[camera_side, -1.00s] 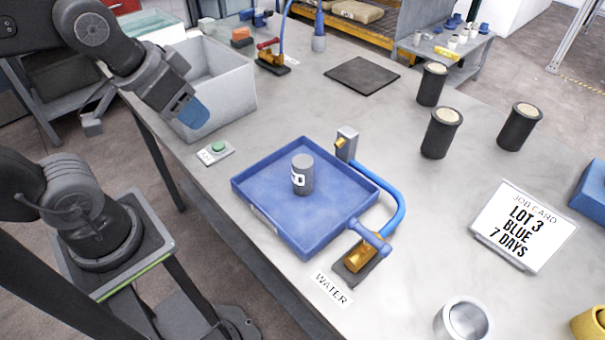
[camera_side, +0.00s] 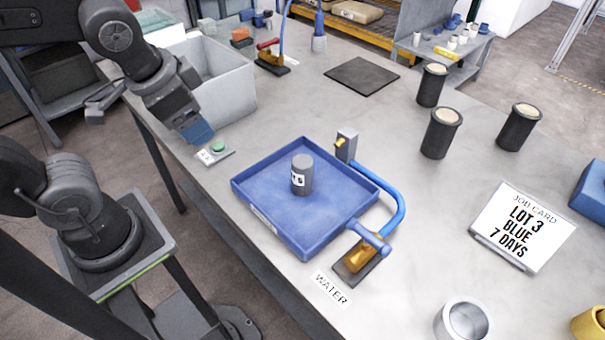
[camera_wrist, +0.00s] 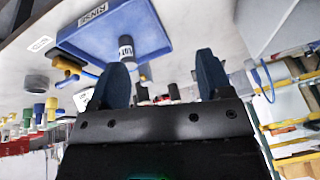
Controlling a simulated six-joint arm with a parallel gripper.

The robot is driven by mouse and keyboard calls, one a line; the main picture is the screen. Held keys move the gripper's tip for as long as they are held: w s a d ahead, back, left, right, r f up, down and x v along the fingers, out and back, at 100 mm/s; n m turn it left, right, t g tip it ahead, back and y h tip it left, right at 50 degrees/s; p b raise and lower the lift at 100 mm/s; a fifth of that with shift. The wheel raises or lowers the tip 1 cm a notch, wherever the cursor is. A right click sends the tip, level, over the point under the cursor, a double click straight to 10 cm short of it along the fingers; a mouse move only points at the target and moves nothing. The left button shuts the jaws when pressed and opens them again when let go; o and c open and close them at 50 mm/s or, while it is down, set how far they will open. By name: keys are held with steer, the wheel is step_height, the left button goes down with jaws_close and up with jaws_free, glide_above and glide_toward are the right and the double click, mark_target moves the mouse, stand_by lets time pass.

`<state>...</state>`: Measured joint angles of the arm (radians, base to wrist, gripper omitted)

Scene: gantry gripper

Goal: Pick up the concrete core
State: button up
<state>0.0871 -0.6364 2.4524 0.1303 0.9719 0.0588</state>
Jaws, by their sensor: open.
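The concrete core (camera_side: 302,174) is a small grey cylinder with a white label, standing upright in the blue tray (camera_side: 262,213). My gripper (camera_side: 199,134) has blue fingers and hangs near the green button, to the left of the tray and apart from the core. In the wrist view my gripper (camera_wrist: 158,78) has its two fingers spread with nothing between them.
A grey bin (camera_side: 222,85) stands behind my gripper. A green button (camera_side: 217,147) sits on the table. A blue hose (camera_side: 390,190) and valve (camera_side: 355,262) border the tray's right side. Dark cylinders (camera_side: 440,132) stand farther right, near a job card (camera_side: 522,226). A black mat (camera_side: 362,76) lies farther back.

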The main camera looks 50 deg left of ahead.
step_height(320, 180, down, 4)
steer(key=w+r+m+g+y, duration=0.1)
steer(key=w+m+g+y, duration=0.15)
steer(key=m+y, duration=0.4)
steer(key=m+t+y, duration=0.6)
steer(key=m+t, duration=0.5)
steer(key=m, duration=0.7)
glide_above(302, 173)
steer(key=d, duration=0.1)
step_height(302, 173, down, 3)
steer(key=f, duration=0.6)
steer(key=shift+s+f, duration=0.15)
steer(key=shift+s, duration=0.25)
steer(key=shift+w+a+f, duration=0.15)
steer(key=shift+a+f, duration=0.05)
steer(key=x, duration=0.4)
steer(key=shift+w+a, duration=0.2)
